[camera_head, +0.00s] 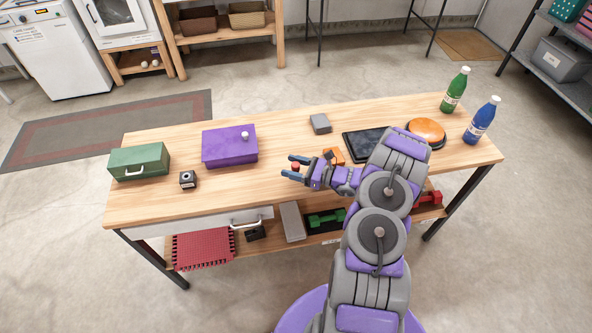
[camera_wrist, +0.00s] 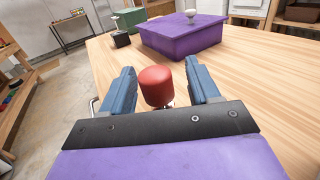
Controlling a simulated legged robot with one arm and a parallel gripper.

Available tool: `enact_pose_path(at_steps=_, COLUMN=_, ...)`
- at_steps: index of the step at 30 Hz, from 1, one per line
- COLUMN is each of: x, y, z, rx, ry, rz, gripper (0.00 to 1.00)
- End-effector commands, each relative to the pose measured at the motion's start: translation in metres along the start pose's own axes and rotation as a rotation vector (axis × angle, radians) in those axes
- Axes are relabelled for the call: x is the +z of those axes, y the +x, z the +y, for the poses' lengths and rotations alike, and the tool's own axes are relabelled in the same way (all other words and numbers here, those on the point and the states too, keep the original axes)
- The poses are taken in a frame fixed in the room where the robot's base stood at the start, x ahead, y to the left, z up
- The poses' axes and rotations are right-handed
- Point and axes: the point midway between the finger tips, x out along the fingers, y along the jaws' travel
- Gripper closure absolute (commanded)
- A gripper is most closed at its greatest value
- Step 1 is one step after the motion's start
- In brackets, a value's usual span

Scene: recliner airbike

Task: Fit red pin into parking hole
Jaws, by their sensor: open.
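The red pin (camera_head: 295,167) shows as a small red piece between my gripper's fingers in the head view. In the wrist view the red pin (camera_wrist: 156,86) has a rounded red top and stands between the two blue fingers, its lower part hidden behind the gripper's dark bar. My gripper (camera_head: 288,166) is open, with a clear gap between the pin and the right finger in the wrist view (camera_wrist: 160,68). I cannot identify the parking hole; a small black block (camera_head: 188,180) with a pale round mark sits on the table to the left.
On the wooden table (camera_head: 250,192) are a purple box (camera_head: 229,147) with a white knob, a green box (camera_head: 139,161), a grey block (camera_head: 320,123), a dark tablet (camera_head: 365,143) and an orange button (camera_head: 427,131). Green (camera_head: 455,90) and blue (camera_head: 482,121) bottles stand at the right.

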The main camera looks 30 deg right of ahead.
Motion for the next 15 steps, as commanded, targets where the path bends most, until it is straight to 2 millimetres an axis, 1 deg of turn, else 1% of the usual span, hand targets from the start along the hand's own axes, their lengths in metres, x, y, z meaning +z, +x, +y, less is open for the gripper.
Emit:
enact_pose_path(at_steps=1, x=-0.0005, y=0.0052, z=0.0010, rx=0.003, ry=0.000, rz=0.000, gripper=0.39)
enact_pose_path(at_steps=3, x=0.0000, y=0.0088, z=0.0007, rx=0.000, ry=0.000, rz=0.000, gripper=0.39)
enact_pose_path(at_steps=10, x=0.0003, y=0.0092, z=-0.0002, rx=-0.001, ry=0.000, rz=0.000, gripper=0.39)
enact_pose_path(at_steps=11, x=0.0003, y=0.0092, z=-0.0002, rx=-0.001, ry=0.000, rz=0.000, gripper=0.41)
enact_pose_path(at_steps=15, x=0.0000, y=0.0090, z=-0.0003, rx=-0.001, ry=0.001, rz=0.000, gripper=0.54)
